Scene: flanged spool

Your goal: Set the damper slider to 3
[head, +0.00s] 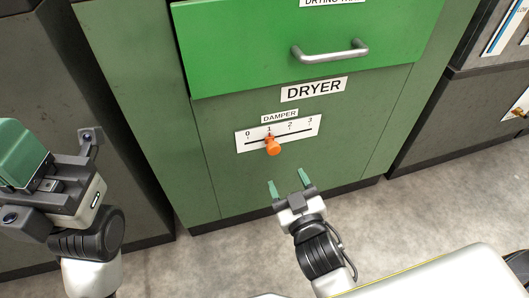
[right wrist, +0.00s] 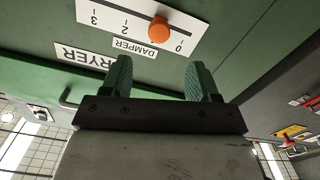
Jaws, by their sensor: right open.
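The damper slider has an orange knob (head: 272,146) on a white scale plate (head: 309,128) marked 0 to 3, on the front of the green dryer. The knob stands at about the 1 mark. In the right wrist view the knob (right wrist: 159,30) shows beyond my fingertips, with the scale upside down. My right gripper (head: 289,184) is open and empty, below and slightly right of the knob, not touching it.
Above the scale is a DRYER label (head: 314,89) and a bright green drawer with a metal handle (head: 330,52). Dark cabinets stand on both sides. The panel around the knob is flat and clear, with grey floor (head: 400,200) below.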

